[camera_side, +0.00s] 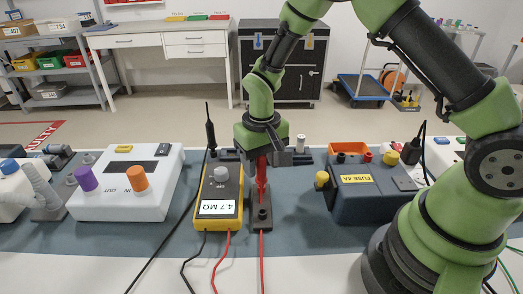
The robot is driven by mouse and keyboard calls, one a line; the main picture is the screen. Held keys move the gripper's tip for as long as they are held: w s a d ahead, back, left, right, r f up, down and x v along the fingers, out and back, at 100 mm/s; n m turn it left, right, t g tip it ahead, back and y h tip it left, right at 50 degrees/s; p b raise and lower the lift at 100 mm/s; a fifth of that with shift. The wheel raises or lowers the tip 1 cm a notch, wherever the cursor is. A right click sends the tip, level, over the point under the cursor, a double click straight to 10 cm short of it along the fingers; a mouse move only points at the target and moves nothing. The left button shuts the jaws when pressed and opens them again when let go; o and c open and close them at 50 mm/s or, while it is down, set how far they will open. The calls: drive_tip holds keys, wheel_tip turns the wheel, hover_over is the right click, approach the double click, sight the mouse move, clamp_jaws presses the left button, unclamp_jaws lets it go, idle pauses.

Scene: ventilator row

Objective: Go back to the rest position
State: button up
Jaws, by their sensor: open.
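My gripper (262,158) is in the middle of the picture, pointing down over the bench. It is open, with its dark jaws apart to the left and right. A red probe (261,185) stands upright just below and between the jaws, its lower end at a dark holder (262,215). The jaws hide the probe's top, and I cannot tell whether they touch it. A yellow multimeter (220,190) stands just left of the probe and reads 4.7 MΩ. A black probe (210,128) stands upright behind the meter.
A white unit (115,205) with purple and orange ports is at left. A dark blue FUSE 4A box (365,190) is at right, near my arm. An orange tray (348,148) lies behind it. Cables run over the bench's front edge. Open floor lies behind the bench.

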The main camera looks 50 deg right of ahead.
wheel_tip(320, 180, up, 10)
drive_tip(key=shift+f, duration=0.25)
drive_tip(key=s+r+t+y, duration=0.2)
drive_tip(key=s+r+t, duration=0.5)
drive_tip(key=s+r, duration=0.7)
drive_tip(key=s, duration=0.4)
drive_tip(key=shift+s+d+r+m, duration=0.25)
drive_tip(key=shift+s+m, duration=0.05)
drive_tip(key=shift+m, duration=0.1)
